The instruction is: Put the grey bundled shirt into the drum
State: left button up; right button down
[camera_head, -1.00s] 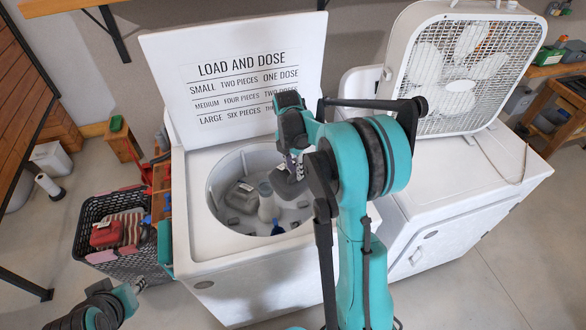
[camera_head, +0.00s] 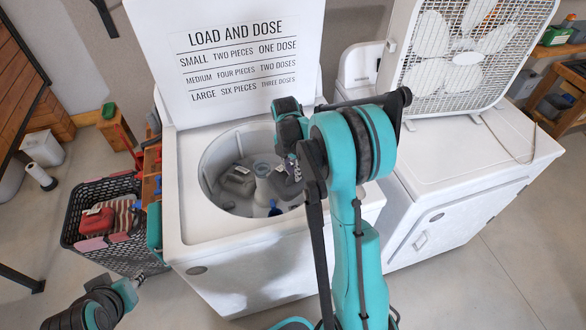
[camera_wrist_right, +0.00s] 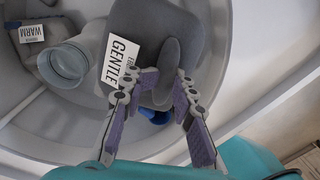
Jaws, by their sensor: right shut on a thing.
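My right gripper (camera_wrist_right: 160,92) is shut on a grey bundled shirt (camera_wrist_right: 182,40) with a white "GENTLE" tag. In the head view the gripper (camera_head: 292,165) and the shirt (camera_head: 287,188) are over the right part of the drum (camera_head: 212,168), partly hidden by my arm. In the wrist view the shirt hides part of the drum. Another grey bundle (camera_wrist_right: 42,62) with a "WARM" tag lies in the drum, left of the central post (camera_wrist_right: 70,62). A blue item (camera_head: 274,208) is low in the drum. My left gripper (camera_head: 139,280) is at lower left, too small to read.
The washer lid (camera_head: 240,60) stands open behind the drum. A box fan (camera_head: 465,60) stands on the white machine (camera_head: 470,155) at right. A dark basket (camera_head: 90,195) with red and striped items is at left. The floor in front is partly clear.

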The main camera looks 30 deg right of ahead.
notch_tip(320, 180, down, 15)
jog(key=b, duration=1.1)
jog(key=shift+f, duration=0.15)
jog(key=c, duration=1.1)
grip_release()
jog(key=shift+c, duration=0.2)
notch_tip(320, 180, up, 26)
jog(key=p, duration=1.7)
jog(key=shift+p, duration=0.3)
